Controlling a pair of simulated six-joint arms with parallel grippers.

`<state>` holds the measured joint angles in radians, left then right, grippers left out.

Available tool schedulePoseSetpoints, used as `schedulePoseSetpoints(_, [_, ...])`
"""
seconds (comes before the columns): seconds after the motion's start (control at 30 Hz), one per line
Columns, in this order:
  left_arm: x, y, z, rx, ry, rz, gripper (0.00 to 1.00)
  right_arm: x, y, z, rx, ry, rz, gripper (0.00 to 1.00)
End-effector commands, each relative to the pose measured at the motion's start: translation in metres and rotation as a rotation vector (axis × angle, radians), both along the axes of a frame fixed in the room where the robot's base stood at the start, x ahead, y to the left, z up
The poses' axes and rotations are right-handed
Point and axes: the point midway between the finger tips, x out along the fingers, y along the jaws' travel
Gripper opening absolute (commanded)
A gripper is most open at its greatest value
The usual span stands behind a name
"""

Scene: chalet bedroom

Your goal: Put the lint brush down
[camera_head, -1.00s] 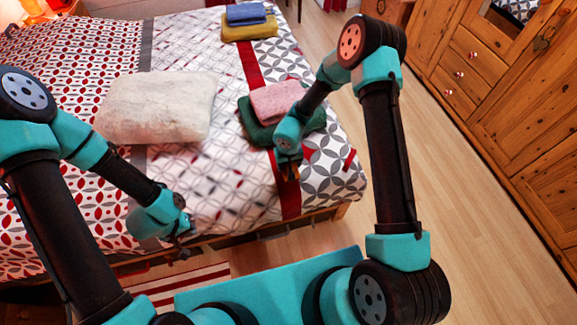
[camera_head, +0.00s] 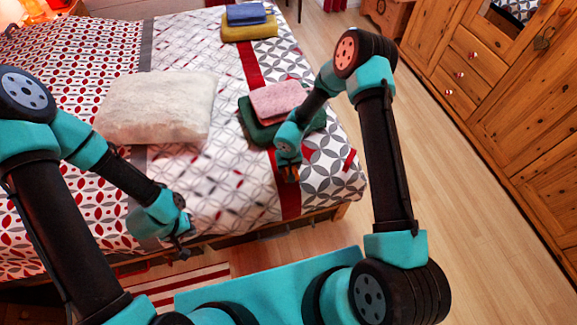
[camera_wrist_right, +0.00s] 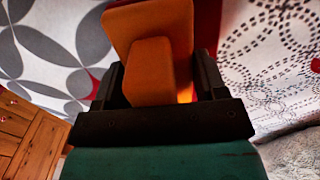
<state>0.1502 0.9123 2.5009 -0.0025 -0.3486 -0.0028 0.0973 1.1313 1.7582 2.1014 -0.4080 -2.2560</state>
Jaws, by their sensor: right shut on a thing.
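An orange lint brush (camera_wrist_right: 155,50) is between the dark fingers of my right gripper (camera_wrist_right: 160,85), which is shut on it. In the head view the right gripper (camera_head: 289,165) is over the near right part of the bed, beside the folded towels, and little of the orange brush (camera_head: 291,177) shows below it. I cannot tell whether the brush touches the bedspread (camera_head: 225,195). My left gripper (camera_head: 183,248) hangs at the bed's near edge, away from the brush. Its fingers are too small and dark to tell their opening.
A pink towel (camera_head: 277,99) on a dark green one (camera_head: 257,130) lies just beyond the right gripper. A cream cushion (camera_head: 155,105) is to the left. Blue (camera_head: 246,13) and yellow (camera_head: 250,31) folded cloths lie at the back. The bedspread left of the right gripper is clear.

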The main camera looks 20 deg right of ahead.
Motion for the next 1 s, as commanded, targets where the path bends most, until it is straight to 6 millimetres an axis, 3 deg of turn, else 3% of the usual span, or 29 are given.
schedulePoseSetpoints(0.17, [0.000, 0.000, 0.000, 0.000, 0.000, 0.000, 0.00, 0.000, 0.000, -0.003, 0.000, 0.000, 0.000, 0.35])
schedulePoseSetpoints(0.2, [0.000, 0.000, 0.000, 0.000, 0.000, 0.000, 0.00, 0.000, 0.000, -0.002, 0.000, 0.000, 0.000, 0.68])
schedulePoseSetpoints(0.43, [0.000, 0.000, 0.000, 0.000, 0.000, 0.000, 0.00, 0.000, 0.000, -0.002, 0.000, 0.000, 0.000, 0.90])
schedulePoseSetpoints(0.77, [0.000, 0.000, 0.000, 0.000, 0.000, 0.000, 0.00, 0.000, 0.000, 0.000, 0.000, 0.000, 0.000, 0.91])
schedulePoseSetpoints(1.0, [0.000, 0.000, 0.000, 0.000, 0.000, 0.000, 0.00, 0.000, 0.000, 0.022, -0.001, -0.002, 0.001, 0.91])
